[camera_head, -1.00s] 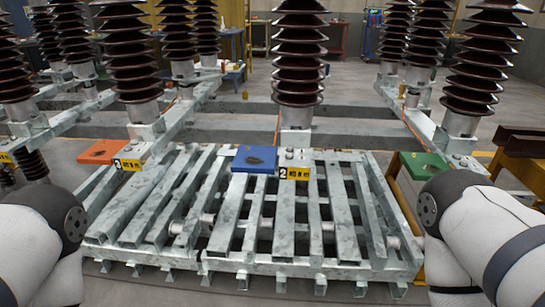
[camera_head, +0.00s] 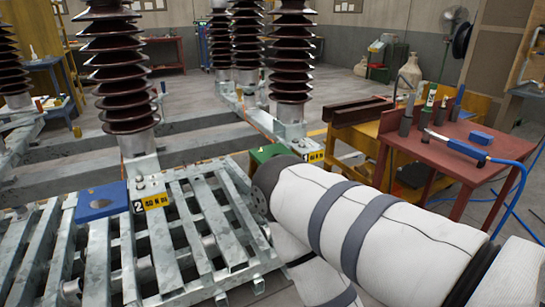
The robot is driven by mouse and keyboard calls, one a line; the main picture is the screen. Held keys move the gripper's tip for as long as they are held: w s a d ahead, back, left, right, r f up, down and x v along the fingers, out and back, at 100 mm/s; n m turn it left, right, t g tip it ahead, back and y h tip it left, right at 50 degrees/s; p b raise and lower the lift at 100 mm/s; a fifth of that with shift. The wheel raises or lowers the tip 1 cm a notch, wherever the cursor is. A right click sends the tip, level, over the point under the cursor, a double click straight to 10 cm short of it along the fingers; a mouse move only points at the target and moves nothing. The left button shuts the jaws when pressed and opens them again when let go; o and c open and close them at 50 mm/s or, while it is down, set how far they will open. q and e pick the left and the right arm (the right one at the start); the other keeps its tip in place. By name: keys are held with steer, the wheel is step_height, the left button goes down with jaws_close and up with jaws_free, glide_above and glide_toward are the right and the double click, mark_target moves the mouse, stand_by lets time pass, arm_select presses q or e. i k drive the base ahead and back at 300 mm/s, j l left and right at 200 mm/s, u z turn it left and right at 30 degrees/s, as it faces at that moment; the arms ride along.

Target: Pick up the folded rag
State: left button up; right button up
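I cannot make out a folded rag for certain. A small blue item (camera_head: 482,138) lies on the red table (camera_head: 447,137) at the right; it may be folded cloth, but it is too small to tell. My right arm crosses the lower right in the head view, and its gripper is not visible. My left arm and gripper are out of view.
Ribbed brown insulators (camera_head: 118,65) rise behind. The red table holds upright tools and a blue hose (camera_head: 505,161). A yellow stand (camera_head: 362,137) adjoins it.

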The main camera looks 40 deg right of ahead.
mark_target(484, 139)
steer(key=z, duration=2.55)
steer(key=u, duration=3.05)
steer(key=z, duration=3.05)
steer(key=i+l, duration=0.8)
steer(key=i, duration=0.2)
